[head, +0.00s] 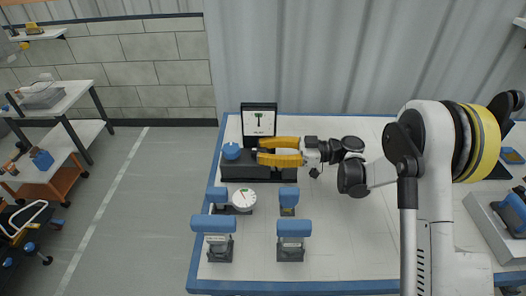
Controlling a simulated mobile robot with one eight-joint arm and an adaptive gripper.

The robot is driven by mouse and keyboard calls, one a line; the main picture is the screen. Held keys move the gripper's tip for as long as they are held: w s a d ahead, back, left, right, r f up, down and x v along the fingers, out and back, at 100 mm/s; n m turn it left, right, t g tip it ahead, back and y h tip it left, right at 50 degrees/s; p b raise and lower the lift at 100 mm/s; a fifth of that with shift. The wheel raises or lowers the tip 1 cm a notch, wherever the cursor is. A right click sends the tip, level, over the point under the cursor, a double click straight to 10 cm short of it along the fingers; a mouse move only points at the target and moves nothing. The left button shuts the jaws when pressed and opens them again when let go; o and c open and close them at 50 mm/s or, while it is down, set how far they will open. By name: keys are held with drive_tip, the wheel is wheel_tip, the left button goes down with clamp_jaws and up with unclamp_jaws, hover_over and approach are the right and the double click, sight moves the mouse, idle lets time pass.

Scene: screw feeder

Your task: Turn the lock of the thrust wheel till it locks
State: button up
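The screw feeder is a black box (238,172) with an upright black panel behind it in the head view. A round blue knob (231,151) stands on the left part of the box. My gripper (260,151) has yellow fingers and reaches in from the right, over the box's right part, with its tips pointing left. A small pale part (254,150) shows just at the tips. I cannot make out the thrust wheel or its lock, nor whether the fingers hold anything.
In front of the box stand a round dial gauge (244,199) and several blue-topped blocks, including one at left (214,237) and one at right (291,240). A grey curtain hangs behind.

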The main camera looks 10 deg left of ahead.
clamp_jaws()
drive_tip(key=shift+m+t, duration=0.3)
drive_tip(key=shift+t, duration=0.2)
drive_tip(key=m+t, duration=0.1)
drive_tip(key=t, duration=0.1)
drive_tip(key=m+t+b, duration=0.1)
drive_tip(key=m+t, duration=0.1)
drive_tip(key=shift+s+t+y, duration=0.2)
drive_tip(key=shift+t+y, duration=0.1)
drive_tip(key=shift+m+t+b, duration=0.85)
drive_tip(key=shift+m+t, duration=0.35)
drive_tip(key=shift+t, duration=0.7)
drive_tip(key=shift+h, duration=0.4)
unclamp_jaws()
